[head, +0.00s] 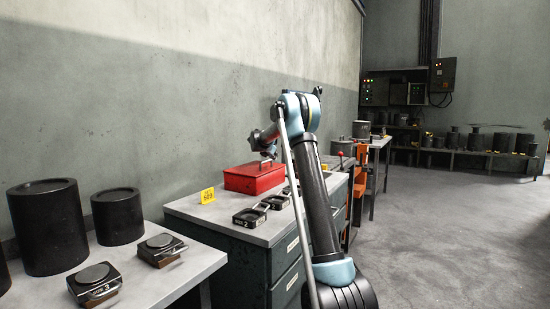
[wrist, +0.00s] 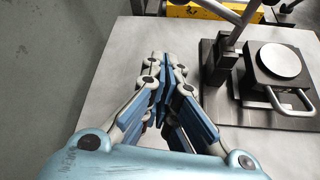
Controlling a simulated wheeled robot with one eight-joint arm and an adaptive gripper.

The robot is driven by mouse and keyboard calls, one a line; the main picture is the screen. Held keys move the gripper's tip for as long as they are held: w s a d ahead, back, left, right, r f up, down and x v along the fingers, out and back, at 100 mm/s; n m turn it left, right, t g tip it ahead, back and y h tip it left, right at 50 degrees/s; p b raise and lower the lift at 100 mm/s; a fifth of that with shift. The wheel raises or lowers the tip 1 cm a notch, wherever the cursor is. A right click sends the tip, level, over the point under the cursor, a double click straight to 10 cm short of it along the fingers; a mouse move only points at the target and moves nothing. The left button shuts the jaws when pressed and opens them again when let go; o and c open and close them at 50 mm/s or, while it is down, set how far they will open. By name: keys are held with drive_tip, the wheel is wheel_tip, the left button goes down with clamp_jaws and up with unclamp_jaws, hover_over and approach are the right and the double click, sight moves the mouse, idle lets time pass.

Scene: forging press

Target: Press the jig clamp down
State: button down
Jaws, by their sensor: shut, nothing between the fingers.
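The jig shows in the wrist view as a dark base plate (wrist: 283,117) on a pale worktop. A dark block with a loop handle (wrist: 292,103) sits on the plate, with a round pale disc (wrist: 281,61) on top. The jig clamp (wrist: 220,62) stands at the plate's left side, and its metal bar (wrist: 244,22) slants up to the top edge, where its end is cut off. My gripper (wrist: 164,62) is shut and empty, left of the clamp and apart from it in the picture. I cannot make out the fingertips in the head view.
A yellow item (wrist: 210,10) lies beyond the jig. The worktop's left edge drops to grey floor. In the head view, a red box (head: 254,178) and dark handled blocks (head: 249,216) stand on a cabinet. Dark cylinders (head: 48,228) stand on the left table. Floor at right is clear.

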drive_tip(key=x, duration=0.5)
drive_tip(key=shift+w+d+f, duration=0.1)
drive_tip(key=shift+w+f, duration=0.1)
drive_tip(key=shift+d+r, duration=0.3)
drive_tip(key=shift+r, duration=0.7)
drive_tip(key=shift+d+r, duration=0.25)
drive_tip(key=shift+r, duration=0.75)
drive_tip(key=shift+s+d+r, duration=0.2)
drive_tip(key=shift+r, duration=0.1)
